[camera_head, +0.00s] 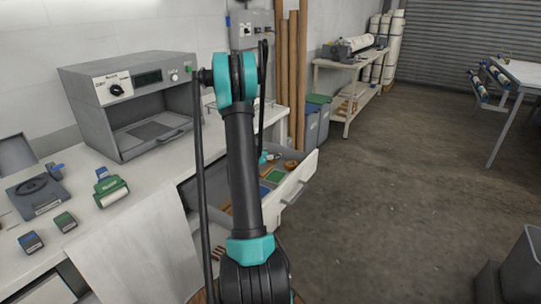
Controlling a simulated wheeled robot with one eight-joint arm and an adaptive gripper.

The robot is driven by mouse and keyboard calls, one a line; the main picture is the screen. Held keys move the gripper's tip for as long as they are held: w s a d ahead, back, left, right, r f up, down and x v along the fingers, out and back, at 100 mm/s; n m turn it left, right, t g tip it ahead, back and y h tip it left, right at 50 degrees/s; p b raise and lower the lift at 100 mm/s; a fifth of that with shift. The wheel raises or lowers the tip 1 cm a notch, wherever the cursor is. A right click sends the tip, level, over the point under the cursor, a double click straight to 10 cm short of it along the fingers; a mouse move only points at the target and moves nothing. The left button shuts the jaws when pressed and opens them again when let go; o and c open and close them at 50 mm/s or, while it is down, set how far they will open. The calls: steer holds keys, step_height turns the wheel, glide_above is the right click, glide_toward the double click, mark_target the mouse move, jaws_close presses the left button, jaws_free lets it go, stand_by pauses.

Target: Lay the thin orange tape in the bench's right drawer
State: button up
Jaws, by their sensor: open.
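The bench's right drawer (293,187) is pulled open, with its pale front panel facing right. A small round orange-brown thing (291,165), perhaps the orange tape, shows inside near the drawer's far end. I cannot tell its thickness. My arm rises through the middle of the picture and hides part of the drawer. My gripper (272,157) is mostly hidden behind the arm, low at the drawer's far part, just left of the orange-brown thing. It is open, and I cannot see whether it touches anything.
The drawer also holds a green and a blue flat piece (272,176). Bins (315,120) stand beyond the drawer.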

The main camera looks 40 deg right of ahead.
steer(key=shift+r, duration=0.1)
steer(key=shift+r, duration=0.25)
steer(key=v, duration=1.2)
steer(key=shift+r, duration=0.35)
steer(key=shift+w, duration=0.1)
